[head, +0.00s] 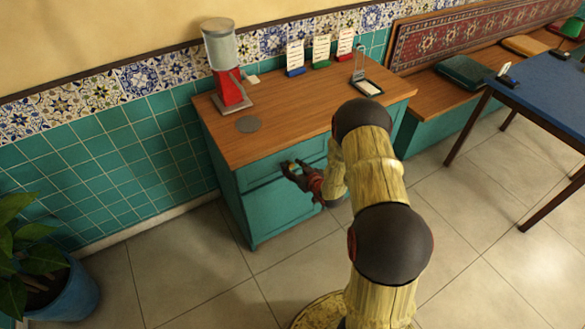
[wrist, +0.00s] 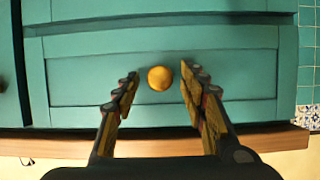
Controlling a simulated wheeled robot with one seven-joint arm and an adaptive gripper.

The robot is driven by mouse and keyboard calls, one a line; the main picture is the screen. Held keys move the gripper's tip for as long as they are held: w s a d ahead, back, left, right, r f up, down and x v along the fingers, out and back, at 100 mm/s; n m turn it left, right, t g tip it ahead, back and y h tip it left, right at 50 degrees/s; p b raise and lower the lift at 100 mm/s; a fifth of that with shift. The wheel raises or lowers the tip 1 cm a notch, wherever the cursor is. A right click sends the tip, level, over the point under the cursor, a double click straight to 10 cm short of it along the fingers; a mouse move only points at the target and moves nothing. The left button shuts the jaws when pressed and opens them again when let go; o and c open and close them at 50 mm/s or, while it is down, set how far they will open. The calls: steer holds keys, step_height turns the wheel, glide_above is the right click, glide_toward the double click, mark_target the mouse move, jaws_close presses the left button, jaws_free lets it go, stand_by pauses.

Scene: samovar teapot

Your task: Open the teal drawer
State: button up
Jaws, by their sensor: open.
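The teal drawer (wrist: 75,80) is a wide panel in the upper part of the teal cabinet, under the wooden top, and looks shut. Its round brass knob (wrist: 159,78) sits in the middle of the panel. In the wrist view, the knob appears between the tips of my gripper (wrist: 160,84), which is open with a gap on both sides of the knob. In the head view, my gripper (head: 292,168) is at the cabinet's front, at drawer height. My arm hides the right part of the drawer front there.
A potted plant (head: 35,260) stands at left. A blue table (head: 540,100) is at right. The floor before the cabinet is clear.

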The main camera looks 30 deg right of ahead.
steer(key=shift+c, duration=0.2)
jaws_close()
stand_by(0.3)
stand_by(0.4)
